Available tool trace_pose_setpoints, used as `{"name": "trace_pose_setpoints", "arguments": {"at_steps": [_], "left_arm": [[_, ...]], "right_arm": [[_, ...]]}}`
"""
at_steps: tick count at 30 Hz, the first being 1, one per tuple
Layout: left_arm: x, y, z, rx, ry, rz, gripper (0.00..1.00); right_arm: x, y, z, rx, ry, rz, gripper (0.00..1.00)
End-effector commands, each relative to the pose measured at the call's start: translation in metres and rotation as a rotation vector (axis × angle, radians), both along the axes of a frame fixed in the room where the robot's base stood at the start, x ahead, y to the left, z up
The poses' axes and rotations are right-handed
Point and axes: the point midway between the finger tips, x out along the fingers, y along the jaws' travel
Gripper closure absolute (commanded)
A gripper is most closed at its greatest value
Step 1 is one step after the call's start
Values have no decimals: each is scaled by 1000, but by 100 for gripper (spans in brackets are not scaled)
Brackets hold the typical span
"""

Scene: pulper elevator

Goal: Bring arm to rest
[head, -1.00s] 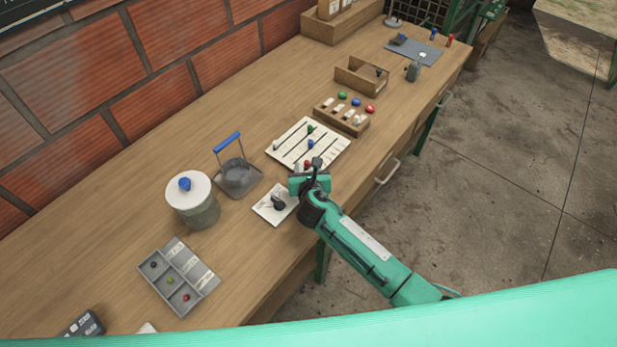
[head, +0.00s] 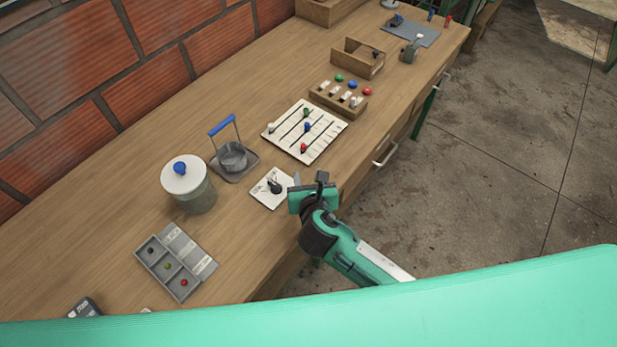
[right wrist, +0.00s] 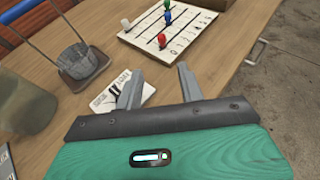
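My right arm comes in from the lower right in the head view. Its gripper (head: 309,184) is over the front edge of the workbench (head: 112,232), beside a small white card with a dark knob (head: 264,197). In the right wrist view the two fingers of this gripper (right wrist: 158,88) stand apart with nothing between them. The white card (right wrist: 108,100) shows there partly behind the left finger. My left gripper does not show in either view.
A slotted white board (head: 325,140) with coloured knobs lies beyond the gripper. A lidded jar (head: 196,198), a blue-handled basket (head: 233,157) and a grey compartment tray (head: 148,266) stand left. Drawer handles (head: 386,153) stick out from the bench front. Floor on the right is clear.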

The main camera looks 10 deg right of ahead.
Motion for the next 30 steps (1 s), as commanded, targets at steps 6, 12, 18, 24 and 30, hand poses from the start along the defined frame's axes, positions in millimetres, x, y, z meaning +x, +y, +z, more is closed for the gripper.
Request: {"name": "trace_pose_setpoints", "arguments": {"at_steps": [6,12,18,24,30], "left_arm": [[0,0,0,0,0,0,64],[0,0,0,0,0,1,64],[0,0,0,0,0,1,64],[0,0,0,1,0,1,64],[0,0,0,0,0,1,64]], "right_arm": [[0,0,0,0,0,0,61],[0,0,0,0,0,0,61],[-6,-7,-3,92,32,-54,61],[-35,-42,-12,512,159,-345,61],[-78,-81,-23,990,268,-750,61]]}}
